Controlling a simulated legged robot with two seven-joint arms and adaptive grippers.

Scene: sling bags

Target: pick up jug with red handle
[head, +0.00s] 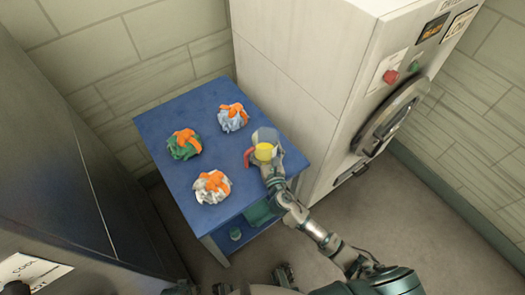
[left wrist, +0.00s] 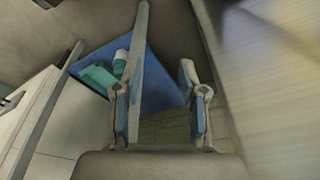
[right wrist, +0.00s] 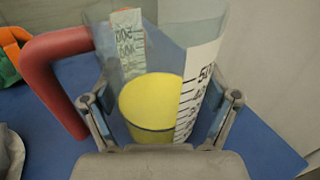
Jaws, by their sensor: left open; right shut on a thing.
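A clear measuring jug with a red handle (head: 265,147) stands at the right part of the blue table (head: 160,127), with something yellow inside. In the right wrist view the jug (right wrist: 205,60) fills the space between the fingers, its red handle (right wrist: 45,75) to the left and printed scale marks on its wall. My right gripper (right wrist: 160,112) is shut on the jug's body, one finger on each side. My left gripper (left wrist: 163,100) is open and empty; in the left wrist view it points toward a table's lower part, away from the jug.
Several cloth bundles with orange ties lie on the table: one blue-white (head: 232,119), one green (head: 183,148), one white-grey (head: 210,190). A large white machine (head: 300,80) stands close to the jug's right. Teal items (left wrist: 100,75) sit on a lower shelf.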

